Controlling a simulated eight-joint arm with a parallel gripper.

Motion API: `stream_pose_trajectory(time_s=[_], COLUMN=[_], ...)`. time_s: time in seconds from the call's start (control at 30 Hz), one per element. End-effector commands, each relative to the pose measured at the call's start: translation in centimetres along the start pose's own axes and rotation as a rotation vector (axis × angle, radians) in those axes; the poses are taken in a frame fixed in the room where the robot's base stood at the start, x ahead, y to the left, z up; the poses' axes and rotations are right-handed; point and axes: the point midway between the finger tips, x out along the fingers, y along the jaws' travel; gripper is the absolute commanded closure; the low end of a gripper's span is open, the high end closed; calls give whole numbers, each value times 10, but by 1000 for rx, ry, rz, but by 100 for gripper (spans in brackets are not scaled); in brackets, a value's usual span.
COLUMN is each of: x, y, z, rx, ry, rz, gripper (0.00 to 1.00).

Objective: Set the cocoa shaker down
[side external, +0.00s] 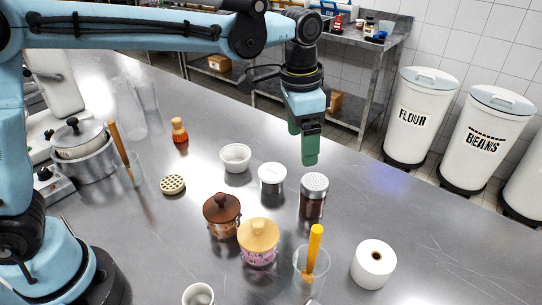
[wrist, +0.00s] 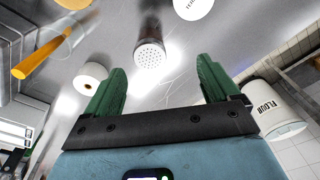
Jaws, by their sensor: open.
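The cocoa shaker (side external: 313,195) is a clear cylinder with dark brown contents and a perforated metal top. It stands upright on the steel counter (side external: 400,218). In the wrist view the shaker (wrist: 149,55) shows its holed top between and beyond my fingers. My gripper (side external: 310,158) has green fingers and is above the counter, higher than the shaker and apart from it. In the wrist view my gripper (wrist: 163,75) is open, with nothing between its fingers.
Close to the shaker stand a white-lidded jar (side external: 271,180), two wooden-lidded jars (side external: 258,243), a glass with a yellow-handled tool (side external: 311,268) and a white roll (side external: 373,265). A white bowl (side external: 235,158) is behind. The counter right of the shaker is clear.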

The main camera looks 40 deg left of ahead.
Motion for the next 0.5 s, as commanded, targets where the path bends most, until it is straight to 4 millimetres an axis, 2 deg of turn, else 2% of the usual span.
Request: stream_pose_trajectory(time_s=[0.03, 0.23, 0.5], x=[-7, -24, -24], y=[-7, -27, -40], z=[15, 67, 140], rx=[-45, -210, -428], ry=[29, 152, 321], rz=[-12, -62, -132], gripper=[12, 12, 12])
